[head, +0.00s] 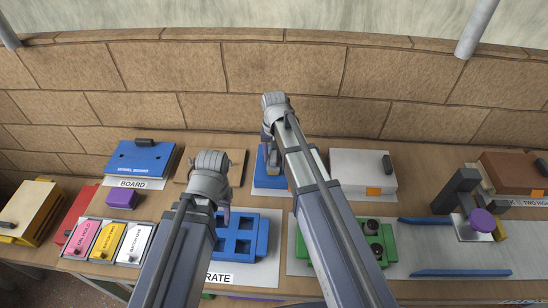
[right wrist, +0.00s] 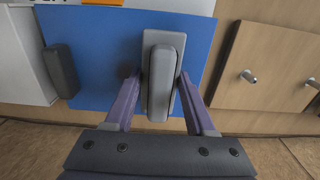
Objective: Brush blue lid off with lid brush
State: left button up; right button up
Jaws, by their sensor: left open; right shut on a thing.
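My right gripper (right wrist: 155,88) is shut on an upright grey handle (right wrist: 161,85) with a grey plate, possibly the lid brush. Handle and plate stand over a flat blue panel (right wrist: 100,45) with a dark block (right wrist: 62,70) near its left edge. This panel may be the blue lid. In the head view a blue piece (head: 268,178) lies below my right gripper (head: 267,148), partly hidden by the arm. Contact between plate and panel is unclear. My left gripper (head: 225,212) is open and empty above the left side of the blue crate (head: 262,237).
A white box (head: 355,168) with a dark handle stands right of the blue piece. A wooden panel (head: 235,160) lies left of it. A green block (head: 383,240) and a grey stand with a purple knob (head: 482,220) are at the right. A brick wall (head: 200,70) closes the back.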

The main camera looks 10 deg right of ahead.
pick_arm(q)
jog(key=shift+s+f, duration=0.1)
pick_arm(e)
jog(key=shift+w+d, duration=0.2)
jog(key=shift+w, duration=0.45)
jog(key=shift+w+d, duration=0.2)
jog(key=shift+w, duration=0.45)
jog(key=shift+w, duration=0.1)
jog(key=shift+w+d, duration=0.25)
jog(key=shift+w, duration=0.55)
jog(key=shift+w+d, duration=0.2)
jog(key=shift+w, duration=0.6)
pick_arm(q)
notch_tip(320, 180, up, 6)
jog(key=p, duration=0.6)
pick_arm(e)
notch_tip(320, 180, up, 6)
jog(key=shift+s, duration=0.1)
pick_arm(q)
notch_tip(320, 180, up, 3)
jog(key=p, duration=0.3)
pick_arm(e)
notch_tip(320, 180, up, 3)
